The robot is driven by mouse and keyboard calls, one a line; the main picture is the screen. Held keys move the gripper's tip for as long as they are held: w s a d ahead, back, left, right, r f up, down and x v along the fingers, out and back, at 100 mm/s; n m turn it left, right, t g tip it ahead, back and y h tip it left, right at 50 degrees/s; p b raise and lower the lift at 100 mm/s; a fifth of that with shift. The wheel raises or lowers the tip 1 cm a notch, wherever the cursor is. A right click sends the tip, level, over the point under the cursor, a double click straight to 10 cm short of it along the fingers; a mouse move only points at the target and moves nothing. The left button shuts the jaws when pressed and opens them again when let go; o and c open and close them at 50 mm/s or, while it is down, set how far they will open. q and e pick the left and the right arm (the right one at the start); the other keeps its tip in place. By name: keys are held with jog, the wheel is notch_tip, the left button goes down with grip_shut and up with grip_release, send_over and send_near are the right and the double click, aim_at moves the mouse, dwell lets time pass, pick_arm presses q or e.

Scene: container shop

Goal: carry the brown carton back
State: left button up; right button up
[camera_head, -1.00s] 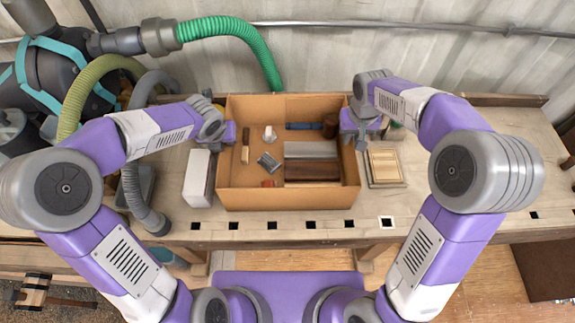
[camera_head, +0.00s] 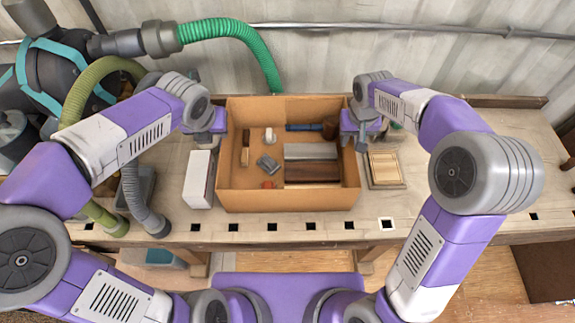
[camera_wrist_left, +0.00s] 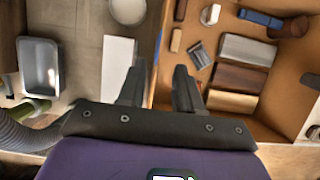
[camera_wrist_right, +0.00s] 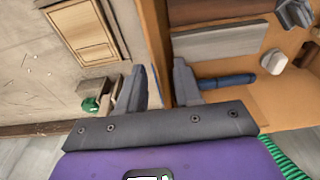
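The brown carton (camera_head: 288,200) stands open-topped on the workbench with several things inside. My left gripper (camera_head: 217,135) is at its left wall. In the left wrist view the fingers (camera_wrist_left: 158,88) stand apart, one on each side of the carton's wall (camera_wrist_left: 163,50). My right gripper (camera_head: 355,130) is at the right wall. In the right wrist view its fingers (camera_wrist_right: 157,88) are also apart, with the wall (camera_wrist_right: 155,30) running between them. Whether any finger touches the wall cannot be told. The carton's underside is hidden.
A white box (camera_head: 198,180) stands close left of the carton. A wooden framed panel (camera_head: 385,167) lies close right. A grey tray (camera_wrist_left: 40,66), grey hose and green hose (camera_head: 240,38) are on the left. The corrugated wall is behind; bare bench (camera_head: 470,215) lies to the right.

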notch_tip(320, 180, up, 12)
jog(key=s, duration=0.1)
jog(key=shift+s, duration=0.25)
dwell(0.7)
